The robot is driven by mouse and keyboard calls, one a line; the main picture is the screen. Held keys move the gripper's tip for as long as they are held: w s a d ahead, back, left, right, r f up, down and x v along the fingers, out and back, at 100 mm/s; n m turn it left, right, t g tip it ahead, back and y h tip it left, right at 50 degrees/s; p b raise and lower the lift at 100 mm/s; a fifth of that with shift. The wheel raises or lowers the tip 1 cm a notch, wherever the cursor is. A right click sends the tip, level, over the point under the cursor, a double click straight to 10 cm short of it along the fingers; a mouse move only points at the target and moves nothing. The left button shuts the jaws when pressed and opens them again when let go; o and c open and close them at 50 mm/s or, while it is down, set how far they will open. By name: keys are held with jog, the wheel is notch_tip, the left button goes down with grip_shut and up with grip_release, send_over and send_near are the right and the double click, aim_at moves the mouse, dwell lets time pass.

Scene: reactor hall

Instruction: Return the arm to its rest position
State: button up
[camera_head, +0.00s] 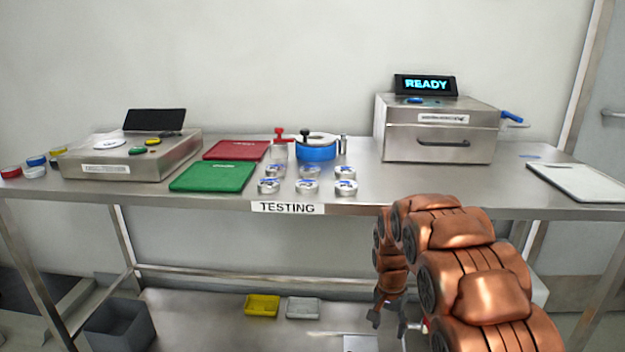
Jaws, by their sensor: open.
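My copper-coloured arm rises from the bottom right and bends over, in front of the table's front edge. My gripper (390,316) hangs at the end of it, pointing down, below the level of the tabletop. Its dark fingers are apart, and I see nothing held between them. Part of the wrist is hidden behind the arm links.
The steel table (400,195) labelled TESTING stands ahead. It bears a steel box (440,140) with a READY display (425,84), a console (130,160), red (237,150) and green (213,176) mats, and several small tins (307,186). A grey bin (120,325) stands below.

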jog(key=s+r+n+p, duration=0.2)
jog(key=s+r+p, duration=0.4)
jog(key=s+r, duration=0.5)
jog(key=s+r+n+p, duration=0.1)
jog(key=s+r+p, duration=0.55)
jog(key=r, duration=0.85)
jog(key=s+r+n+p, duration=0.2)
jog(key=s+r+p, duration=0.4)
jog(key=s, duration=0.5)
jog(key=s+a+r+n+g+p, duration=0.1)
jog(key=s+r+n+p, duration=0.1)
jog(key=s+r+p, duration=0.3)
jog(key=s+r, duration=0.4)
jog(key=s, duration=0.2)
jog(key=shift+s+a+r+y+p, duration=0.15)
jog(key=shift+s+r+y+p, duration=0.05)
jog(key=shift+y+p, duration=0.2)
